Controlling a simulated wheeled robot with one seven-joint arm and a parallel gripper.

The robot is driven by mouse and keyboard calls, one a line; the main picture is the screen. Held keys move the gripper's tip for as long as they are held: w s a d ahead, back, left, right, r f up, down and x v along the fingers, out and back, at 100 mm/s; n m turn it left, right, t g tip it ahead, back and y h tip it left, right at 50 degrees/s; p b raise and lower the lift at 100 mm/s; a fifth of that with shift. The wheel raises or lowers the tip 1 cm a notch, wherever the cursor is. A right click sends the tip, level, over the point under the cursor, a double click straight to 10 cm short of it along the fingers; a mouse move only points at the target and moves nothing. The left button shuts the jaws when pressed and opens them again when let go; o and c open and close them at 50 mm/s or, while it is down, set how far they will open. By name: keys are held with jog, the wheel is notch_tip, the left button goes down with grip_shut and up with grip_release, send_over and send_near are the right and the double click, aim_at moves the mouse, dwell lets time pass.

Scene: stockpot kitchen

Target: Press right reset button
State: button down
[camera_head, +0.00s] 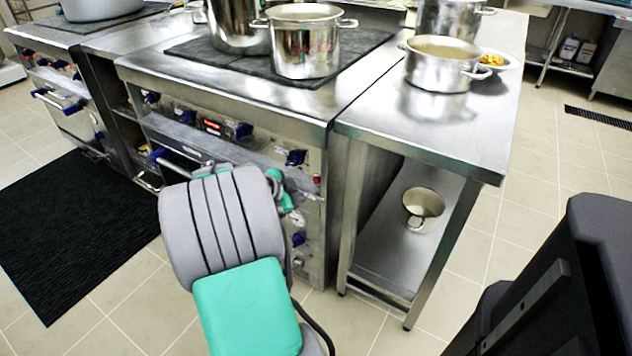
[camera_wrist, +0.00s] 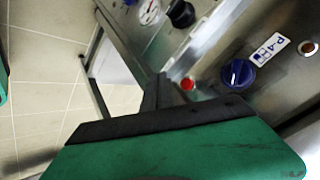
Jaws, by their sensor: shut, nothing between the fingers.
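A small red button (camera_head: 317,180) sits near the right edge of the steel range's front panel. In the wrist view the red button (camera_wrist: 188,84) shows just beyond the dark edge of my gripper, beside a blue knob (camera_wrist: 238,73). I take it for the right reset button; its label cannot be read. My gripper (camera_head: 287,202), teal-green, is at the right part of the range front, below and left of the red button, partly hidden behind my arm. It is shut and empty. Its green and black body fills the bottom of the wrist view. I cannot tell whether it touches the panel.
Blue knobs (camera_head: 296,157) and an oven handle (camera_head: 178,166) stick out from the range front. A steel side table (camera_head: 450,130) stands right of the range, with pots on top and a small pot (camera_head: 424,208) on its lower shelf.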

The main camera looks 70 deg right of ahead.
aim_at(317, 180)
jog(key=d, duration=0.3)
jog(key=shift+s+d+f+b, duration=0.1)
jog(key=shift+s+d+b, duration=0.2)
jog(key=shift+d, duration=0.1)
jog(key=shift+s+d, duration=0.1)
jog(key=shift+d, duration=0.5)
dwell(1.1)
jog(key=shift+d+b, duration=0.35)
jog(key=shift+d, duration=0.1)
jog(key=shift+s+d, duration=0.1)
jog(key=shift+d, duration=0.3)
dwell(0.5)
jog(key=shift+a+b, duration=0.3)
jog(key=shift+a, duration=0.55)
